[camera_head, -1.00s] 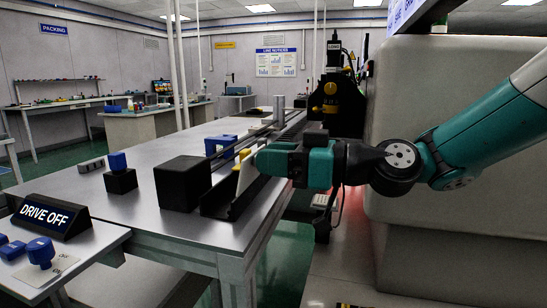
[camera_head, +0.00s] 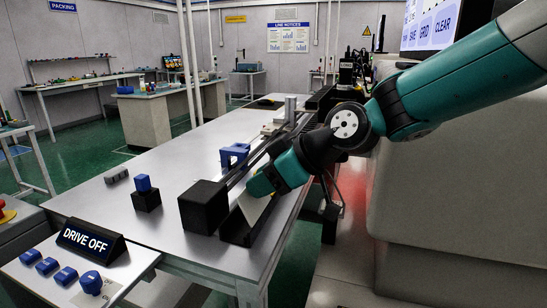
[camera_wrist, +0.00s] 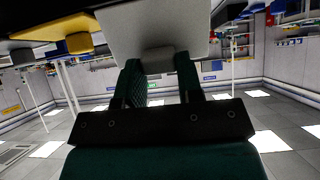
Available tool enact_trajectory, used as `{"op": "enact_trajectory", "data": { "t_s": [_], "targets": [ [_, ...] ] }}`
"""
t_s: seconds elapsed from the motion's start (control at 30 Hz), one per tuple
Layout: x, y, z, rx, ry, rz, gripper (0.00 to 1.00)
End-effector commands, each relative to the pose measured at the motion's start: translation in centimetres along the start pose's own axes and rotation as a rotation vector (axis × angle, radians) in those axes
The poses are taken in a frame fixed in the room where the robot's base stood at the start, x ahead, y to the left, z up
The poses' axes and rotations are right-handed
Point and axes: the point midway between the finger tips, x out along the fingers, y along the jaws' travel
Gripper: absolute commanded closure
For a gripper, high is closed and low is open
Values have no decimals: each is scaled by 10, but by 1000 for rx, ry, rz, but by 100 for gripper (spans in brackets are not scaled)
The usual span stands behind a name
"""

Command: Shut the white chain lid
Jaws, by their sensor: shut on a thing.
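The white chain lid (camera_head: 254,207) stands tilted over the dark channel (camera_head: 236,234) at the front end of the chain run on the table. In the wrist view the lid (camera_wrist: 150,22) is a pale plate across the top, with a small grey tab (camera_wrist: 159,60) at its edge. My gripper (camera_head: 258,190) reaches down to the lid from the upper right. In the wrist view my gripper (camera_wrist: 160,78) has its two dark green fingers on either side of the tab, shut on it. My gripper hides part of the lid and channel in the head view.
A black box (camera_head: 203,207) stands just left of the channel. A blue bracket (camera_head: 234,155) and a blue-topped black block (camera_head: 146,194) stand on the table. A DRIVE OFF sign (camera_head: 88,240) is at front left. A big pale machine housing (camera_head: 450,170) fills the right.

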Motion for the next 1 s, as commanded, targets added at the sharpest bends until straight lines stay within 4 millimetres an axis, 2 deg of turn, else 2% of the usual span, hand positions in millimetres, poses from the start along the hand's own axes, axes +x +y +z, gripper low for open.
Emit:
{"op": "enact_trajectory", "data": {
  "t_s": [0.03,0.37,0.7,1.0],
  "targets": [
    [-2,-1,-11,-3,-42,-3,90],
    [18,-2,-22,-4,-356,-4,90],
    [41,-2,-23,-4,-670,-4,90],
    [56,-2,-19,-3,-879,-3,90]
  ]
}}
